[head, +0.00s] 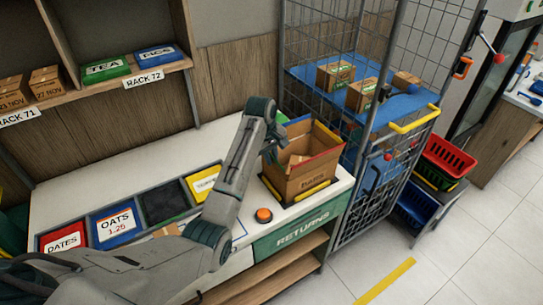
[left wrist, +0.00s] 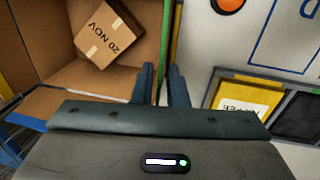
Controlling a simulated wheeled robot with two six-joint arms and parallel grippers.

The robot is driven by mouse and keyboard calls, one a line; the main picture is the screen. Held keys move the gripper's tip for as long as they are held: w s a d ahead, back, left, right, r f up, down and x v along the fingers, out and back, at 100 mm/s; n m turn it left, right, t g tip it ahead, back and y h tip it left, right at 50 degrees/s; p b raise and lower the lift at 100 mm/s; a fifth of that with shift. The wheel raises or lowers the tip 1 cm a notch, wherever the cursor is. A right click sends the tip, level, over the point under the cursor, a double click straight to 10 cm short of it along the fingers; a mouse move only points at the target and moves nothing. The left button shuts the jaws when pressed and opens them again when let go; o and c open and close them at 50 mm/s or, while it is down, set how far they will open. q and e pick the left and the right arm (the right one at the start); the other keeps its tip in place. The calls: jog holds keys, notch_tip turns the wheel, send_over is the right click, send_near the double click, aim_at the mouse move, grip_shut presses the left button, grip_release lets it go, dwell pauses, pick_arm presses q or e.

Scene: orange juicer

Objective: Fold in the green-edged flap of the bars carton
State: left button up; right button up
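The bars carton (head: 300,181) stands on the counter with its top open. Red- and blue-edged flaps show at its top in the head view. In the left wrist view its green-edged flap (left wrist: 165,45) appears as a thin upright strip along the carton's side. My left gripper (left wrist: 163,85) is at that side, with one finger on each side of the strip and a narrow gap between them. It looks open; contact with the flap is not clear. In the head view my left gripper (head: 270,154) is at the carton's left wall. My right gripper is not in view.
A small box marked 20 NOV (left wrist: 109,35) lies inside the carton. An orange button (head: 264,215) is on the counter in front. Labelled trays such as OATS (head: 117,226) stand left. A wire cage (head: 331,45) with boxes stands behind and right.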

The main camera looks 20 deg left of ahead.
aim_at(274, 166)
pick_arm(q)
grip_shut()
jog(key=shift+w, duration=0.1)
jog(key=shift+w+d+g+y, duration=0.2)
jog(key=shift+g+y, duration=0.1)
jog(key=shift+g, duration=0.1)
jog(key=shift+w+d+r+g+y, duration=0.1)
jog(key=shift+w+d+g+y, duration=0.15)
jog(key=shift+g+y, duration=0.25)
jog(key=shift+w+d+g+y, duration=0.15)
jog(key=shift+w+g+y, duration=0.1)
jog(key=shift+g+y, duration=0.25)
jog(key=shift+w+d+f+g+y+b, duration=0.2)
jog(key=shift+w+f+g+y+b, duration=0.15)
jog(key=shift+g, duration=0.45)
jog(key=shift+w+d+g+y+b, duration=0.15)
jog(key=shift+g+y+b, duration=0.3)
jog(key=shift+g, duration=0.05)
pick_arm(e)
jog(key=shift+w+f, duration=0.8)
